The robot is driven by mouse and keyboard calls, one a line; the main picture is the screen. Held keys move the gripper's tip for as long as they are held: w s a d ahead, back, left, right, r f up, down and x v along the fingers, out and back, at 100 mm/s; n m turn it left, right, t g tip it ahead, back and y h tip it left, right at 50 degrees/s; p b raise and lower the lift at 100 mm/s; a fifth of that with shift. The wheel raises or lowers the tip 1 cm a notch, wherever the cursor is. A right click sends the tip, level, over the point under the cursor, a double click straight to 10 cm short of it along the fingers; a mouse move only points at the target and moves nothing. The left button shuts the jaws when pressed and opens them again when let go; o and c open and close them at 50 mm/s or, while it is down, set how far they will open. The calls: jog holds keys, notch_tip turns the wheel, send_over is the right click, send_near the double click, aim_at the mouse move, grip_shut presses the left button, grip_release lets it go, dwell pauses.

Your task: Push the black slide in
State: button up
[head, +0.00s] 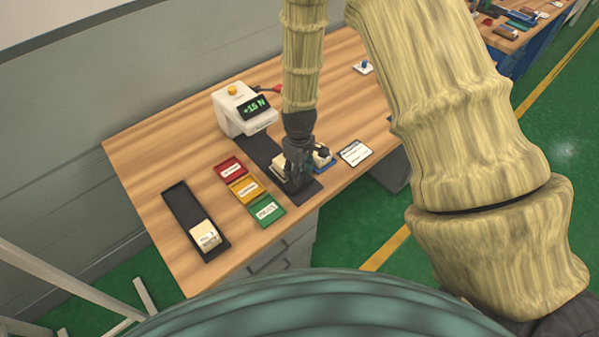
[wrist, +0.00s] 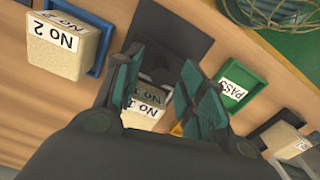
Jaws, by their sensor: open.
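The black slide (head: 309,190) is at the front end of a black strip that runs from the white tester. It also shows in the wrist view (wrist: 180,42), with a dark recessed part near its middle. My gripper (head: 297,178) is low over the slide and hides much of it in the head view. In the wrist view my gripper (wrist: 163,72) has its fingers apart. A cream block (wrist: 140,119) with a white number label shows between the fingers, partly hidden by them. I cannot tell whether a finger touches the slide.
The white tester (head: 236,112) reads +15 N. Red (head: 230,168), yellow (head: 246,189) and green (head: 266,210) trays lie left of the slide. A black tray (head: 181,203) holds another block. A blue tray (wrist: 96,22) with a No 2 block and a white card (head: 355,153) are to the right in the head view.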

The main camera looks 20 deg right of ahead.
jog(key=shift+f, duration=1)
grip_shut()
